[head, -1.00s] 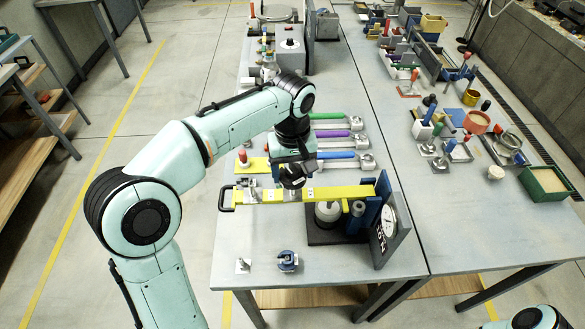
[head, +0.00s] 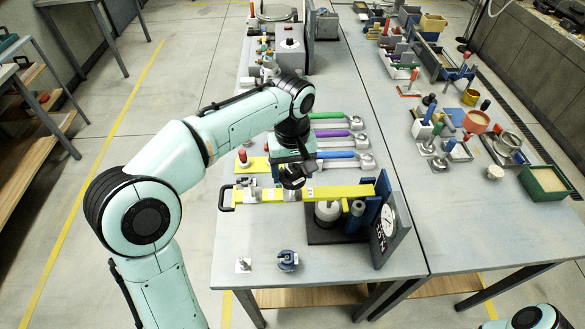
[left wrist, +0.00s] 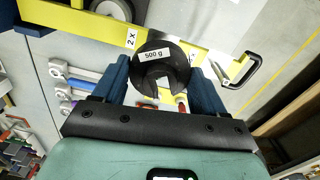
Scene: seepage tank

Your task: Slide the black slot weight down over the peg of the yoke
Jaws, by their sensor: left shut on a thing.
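My left gripper (head: 293,180) is shut on the black slot weight (left wrist: 163,68), which is marked 500 g. In the left wrist view the weight sits between the two blue fingers, its slot facing the palm. In the head view they are above the yellow beam (head: 338,192) of a lever stand, left of its dial. A small metal fitting (head: 252,195) on the beam, near its black handle, may be the yoke; its peg cannot be made out clearly. I cannot tell whether the weight touches anything below it. My right gripper is out of view.
A round grey weight (head: 327,212) stands under the beam beside the dial plate (head: 391,228). A blue slotted piece (head: 287,261) and a small metal piece (head: 243,265) lie near the front. Tools with coloured handles (head: 340,140) lie behind. The front-left tabletop is mostly clear.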

